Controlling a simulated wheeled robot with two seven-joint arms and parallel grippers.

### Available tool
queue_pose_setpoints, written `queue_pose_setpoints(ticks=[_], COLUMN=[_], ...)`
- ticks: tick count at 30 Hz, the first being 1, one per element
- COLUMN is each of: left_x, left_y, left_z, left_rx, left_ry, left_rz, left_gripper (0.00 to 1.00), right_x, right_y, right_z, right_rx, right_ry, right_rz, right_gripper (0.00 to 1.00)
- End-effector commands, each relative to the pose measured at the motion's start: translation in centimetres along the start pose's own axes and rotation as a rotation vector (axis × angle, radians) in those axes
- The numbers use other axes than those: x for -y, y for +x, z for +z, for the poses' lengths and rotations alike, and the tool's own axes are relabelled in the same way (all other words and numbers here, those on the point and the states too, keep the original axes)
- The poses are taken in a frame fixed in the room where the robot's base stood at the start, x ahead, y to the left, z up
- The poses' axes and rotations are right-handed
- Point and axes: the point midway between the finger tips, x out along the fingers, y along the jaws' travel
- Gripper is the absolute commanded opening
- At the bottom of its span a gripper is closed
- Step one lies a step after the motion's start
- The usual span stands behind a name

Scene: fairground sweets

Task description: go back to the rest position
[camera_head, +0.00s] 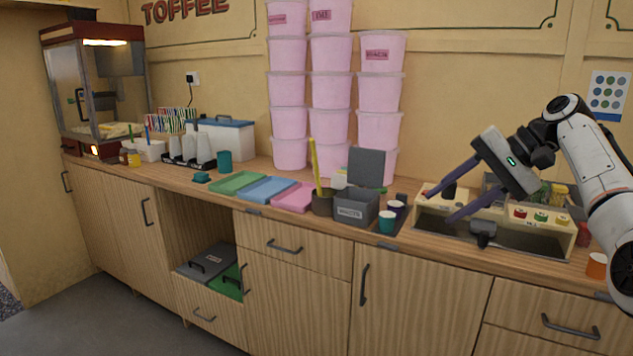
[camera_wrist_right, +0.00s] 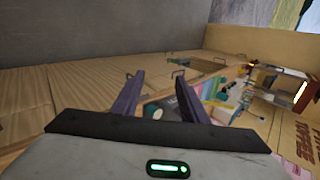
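My right gripper (camera_head: 442,205) reaches in from the right, above the counter (camera_head: 215,185) in front of the wooden rack at the right. Its two dark purple fingers are spread apart, with nothing between them. The right wrist view also shows the gripper (camera_wrist_right: 160,82) open and empty, with cupboard fronts and the counter beyond it. My left gripper and left arm are in neither view.
The wooden rack (camera_head: 558,241) is close below my gripper. Pink tubs (camera_head: 330,91) are stacked at the wall. An orange cup (camera_head: 597,265) stands near my arm.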

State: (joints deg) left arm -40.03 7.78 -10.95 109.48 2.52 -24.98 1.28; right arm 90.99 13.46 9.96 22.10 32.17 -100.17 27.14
Motion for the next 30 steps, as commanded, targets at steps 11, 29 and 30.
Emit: queue_pose_setpoints(ticks=[11,29,30], left_x=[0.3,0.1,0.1], left_y=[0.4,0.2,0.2], left_z=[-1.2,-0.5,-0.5], left_rx=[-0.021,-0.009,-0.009], left_ry=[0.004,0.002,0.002], left_rz=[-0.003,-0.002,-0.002], left_gripper=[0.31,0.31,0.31], right_x=[-9.8,-38.0,-39.3], right_y=[8.7,27.7,28.5], right_z=[-3.7,4.7,6.4], right_rx=[-0.136,-0.387,-0.393], right_ry=[-0.013,-0.414,-0.451], right_rz=[0.127,0.458,0.466], right_gripper=[0.40,0.40,0.40])
